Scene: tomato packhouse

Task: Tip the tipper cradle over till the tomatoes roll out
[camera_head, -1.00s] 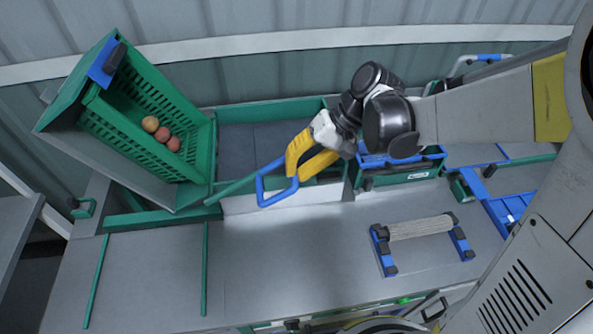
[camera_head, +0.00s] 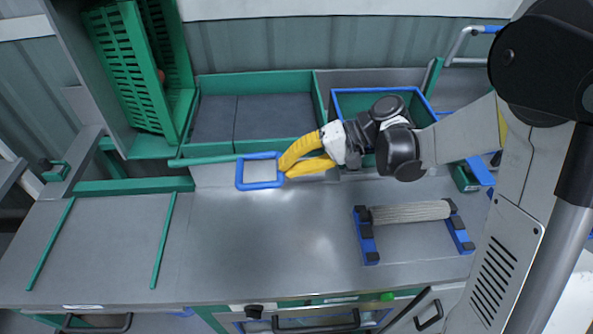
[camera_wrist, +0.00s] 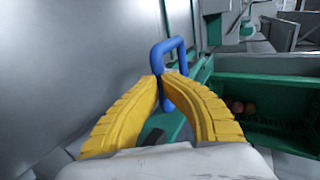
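The tipper cradle (camera_head: 88,85) stands steeply tilted at the upper left of the head view, with a slatted green crate (camera_head: 125,70) in it. Only a sliver of a tomato (camera_head: 161,75) shows there. The wrist view shows reddish tomatoes (camera_wrist: 240,107) still inside the crate. A green lever (camera_head: 205,161) runs right from the cradle's foot to a blue loop handle (camera_head: 258,186).
A green-rimmed tray (camera_head: 265,82) with a dark floor lies empty right of the cradle. A blue-rimmed bin (camera_head: 375,92) stands behind my wrist. A roller on blue brackets (camera_head: 366,240) sits on the steel bench (camera_head: 290,245). The bench's middle is clear.

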